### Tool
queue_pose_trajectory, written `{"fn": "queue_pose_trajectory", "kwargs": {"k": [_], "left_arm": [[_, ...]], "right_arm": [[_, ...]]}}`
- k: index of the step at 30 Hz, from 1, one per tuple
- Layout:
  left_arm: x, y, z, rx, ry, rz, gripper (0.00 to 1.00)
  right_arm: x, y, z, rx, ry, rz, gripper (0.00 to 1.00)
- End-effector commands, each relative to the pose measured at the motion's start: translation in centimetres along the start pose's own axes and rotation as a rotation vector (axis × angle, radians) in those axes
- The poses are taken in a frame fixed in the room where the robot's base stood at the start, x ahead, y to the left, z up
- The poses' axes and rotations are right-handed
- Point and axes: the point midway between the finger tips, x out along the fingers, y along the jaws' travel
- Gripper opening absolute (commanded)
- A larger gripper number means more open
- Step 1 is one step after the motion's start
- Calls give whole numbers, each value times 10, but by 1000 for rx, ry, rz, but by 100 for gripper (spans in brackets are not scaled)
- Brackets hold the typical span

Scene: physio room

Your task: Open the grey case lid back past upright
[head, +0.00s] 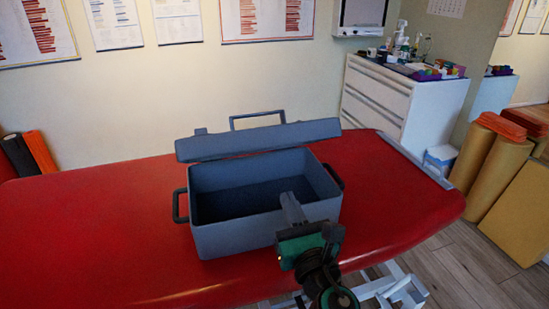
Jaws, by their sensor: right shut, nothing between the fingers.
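The grey case (235,232) stands on the red treatment table, with a dark interior that looks empty. Its lid (258,139) is swung up at the back edge and leans back, away from me, with its handle (257,116) sticking up behind it. My right gripper (288,197) is at the front right of the case, its shut fingers over the front wall and inside the opening, well apart from the lid. Nothing shows between the fingers. The gripper hides part of the front wall. My left gripper is not in view.
The red table (90,230) is clear to the left and right of the case. Side handles (180,206) stick out from the case. A white drawer unit (395,105) with bottles on top stands behind right. Rolled mats (490,150) stand at the far right.

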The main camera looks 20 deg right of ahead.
Motion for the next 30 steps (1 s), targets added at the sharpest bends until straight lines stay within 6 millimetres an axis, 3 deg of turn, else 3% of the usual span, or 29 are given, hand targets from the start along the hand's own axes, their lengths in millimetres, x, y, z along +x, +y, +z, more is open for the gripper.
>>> {"fn": "queue_pose_trajectory", "kwargs": {"k": [9, 12, 18, 30], "left_arm": [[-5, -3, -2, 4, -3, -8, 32], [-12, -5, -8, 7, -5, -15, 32], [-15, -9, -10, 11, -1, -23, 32], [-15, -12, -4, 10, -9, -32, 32]], "right_arm": [[67, 0, 2, 4, -2, -1, 0], [79, 0, 17, 5, -2, 0, 0], [92, 0, 27, 4, 1, 0, 0], [94, 0, 28, 5, 2, 0, 0]]}}
